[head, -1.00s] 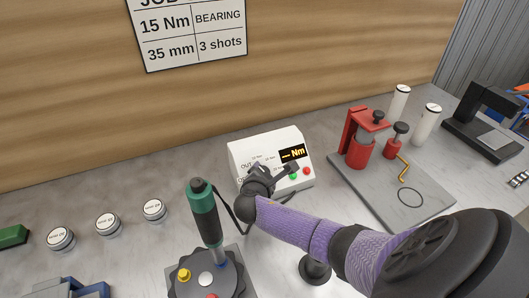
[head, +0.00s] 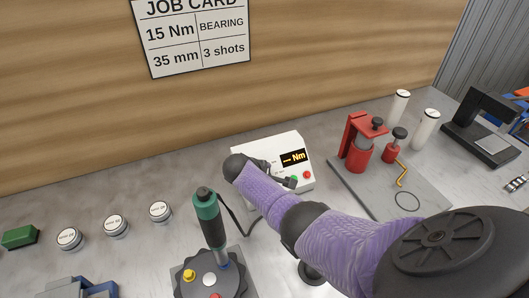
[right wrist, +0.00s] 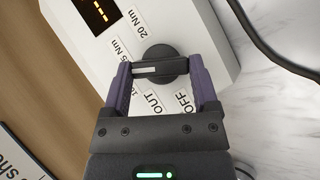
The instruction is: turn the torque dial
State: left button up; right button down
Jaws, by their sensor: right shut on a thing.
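The white control box (head: 266,150) stands against the back wall, with a lit amber display (head: 294,157) ending in "Nm". In the right wrist view its black torque dial (right wrist: 168,52) has a pale pointer mark facing picture-left, near the 10 and 15 Nm labels; the exact setting is hard to tell. Labels OFF, OUT and 20 Nm also show around it. My right gripper (right wrist: 160,70) is shut on the dial, one finger on each side. In the head view my right forearm and wrist hide the dial and most of the gripper. My left gripper is not in view.
A green-handled driver (head: 209,220) stands in front of the box, with a cable behind it. Several round white-topped tins (head: 116,226) lie to the left. A red press (head: 361,150) on a grey plate is at right. A job card (head: 193,37) reads 15 Nm.

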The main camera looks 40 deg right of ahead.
jog(key=shift+d+m+g+y, duration=0.1)
jog(key=shift+m+g+y, duration=0.3)
jog(key=shift+m+y, duration=0.7)
jog(key=shift+m, duration=0.6)
grip_release()
jog(key=shift+r, duration=0.1)
jog(key=p+v, duration=0.7)
jog(key=v, duration=0.5)
